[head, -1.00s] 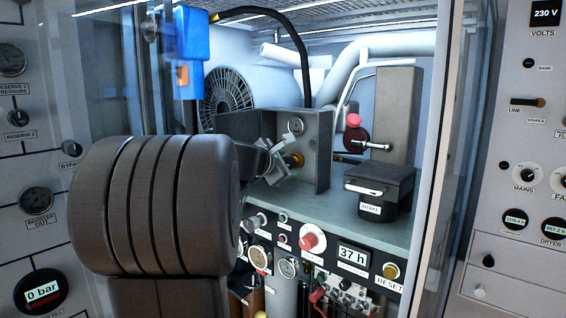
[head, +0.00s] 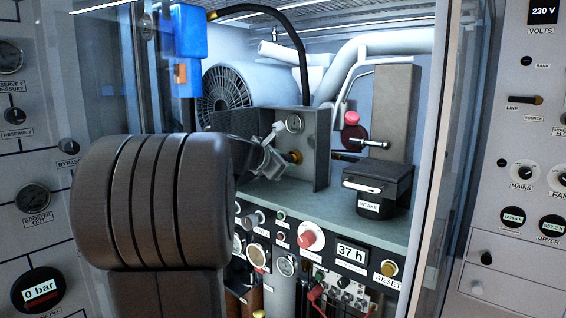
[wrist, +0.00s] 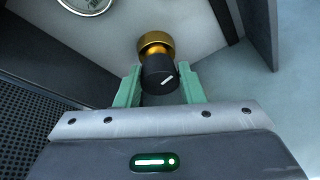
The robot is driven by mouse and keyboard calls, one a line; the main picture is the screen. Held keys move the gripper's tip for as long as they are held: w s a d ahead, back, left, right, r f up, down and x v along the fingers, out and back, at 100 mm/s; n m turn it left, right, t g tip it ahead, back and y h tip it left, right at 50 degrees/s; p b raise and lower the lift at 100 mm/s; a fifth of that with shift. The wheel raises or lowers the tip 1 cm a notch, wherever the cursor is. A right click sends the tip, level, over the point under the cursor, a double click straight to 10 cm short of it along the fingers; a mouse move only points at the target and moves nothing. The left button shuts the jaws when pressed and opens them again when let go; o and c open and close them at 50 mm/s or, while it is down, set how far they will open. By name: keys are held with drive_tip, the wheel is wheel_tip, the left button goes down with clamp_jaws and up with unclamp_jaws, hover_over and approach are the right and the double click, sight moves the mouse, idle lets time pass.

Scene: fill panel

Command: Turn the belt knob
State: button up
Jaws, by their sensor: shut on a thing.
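The belt knob (wrist: 160,76) is a black cap with a white pointer line, on a brass fitting (wrist: 154,42) on the wall of the open grey box. The pointer line slants up to the right in the wrist view. My gripper (wrist: 159,84) has its green fingers on both sides of the knob, shut on it. In the head view my gripper (head: 281,155) reaches into the box from the left, and the brass fitting (head: 293,157) shows beside it. The black cap is hard to make out there.
The intake canister (head: 378,190) and a red knob (head: 352,118) stand to the right. The control panel with the 37 h display (head: 352,254) lies below the shelf. Cabinet glass flanks the opening.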

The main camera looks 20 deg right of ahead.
idle(0.3)
drive_tip(key=o, duration=1)
